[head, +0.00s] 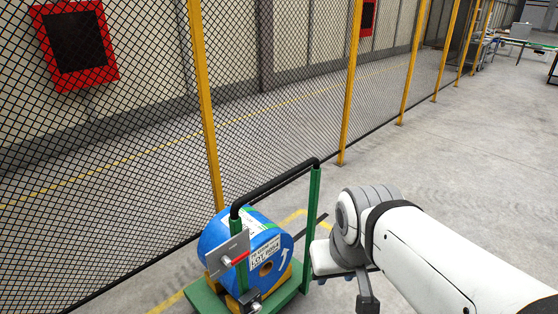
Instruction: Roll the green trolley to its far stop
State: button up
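The green trolley (290,297) stands at the bottom centre, cut off by the lower picture edge. Two green posts rise from it, joined by a black handle bar (275,185). A blue reel (222,232) with white labels sits on it, with a grey plate and a red-marked pin at its front. My white arm reaches in from the right. My gripper (345,280) is just right of the right-hand post, below the handle bar. Its fingers are small and partly hidden by the wrist, so I cannot tell whether they are open or touch the trolley. No far stop can be made out.
A mesh fence with yellow posts (352,85) runs behind the trolley to the far right. Yellow floor lines (292,217) show near the trolley. Open concrete floor (460,150) lies to the right. A table (520,42) stands far back at the right.

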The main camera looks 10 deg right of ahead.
aim_at(203, 299)
jog(key=z, duration=0.05)
jog(key=i, duration=0.95)
jog(key=u, duration=0.1)
